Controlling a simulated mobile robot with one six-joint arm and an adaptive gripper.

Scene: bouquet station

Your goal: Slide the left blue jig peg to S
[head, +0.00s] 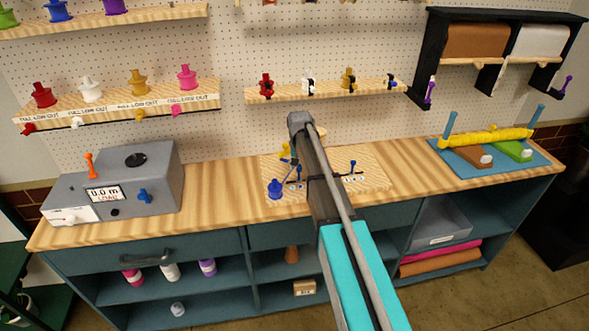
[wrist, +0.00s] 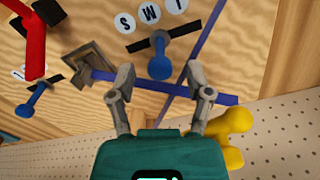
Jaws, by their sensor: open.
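The left blue jig peg (wrist: 160,65) stands on a dark slot bar in the wrist view, around its middle, beside the M disc (wrist: 149,10). The S disc (wrist: 123,22) is by the bar's left end there. The wrist view is turned round, with the back pegboard at the bottom. The right blue peg (wrist: 38,95) stands farther left there; it also shows in the head view (head: 352,165).
Blue-violet strips (wrist: 182,88) cross on the board beneath my fingers. A yellow piece (wrist: 228,128) is close by my right finger in the wrist view. A blue spool (head: 275,190) stands at the board's front left. Bench top (head: 220,185) left of the board is clear.

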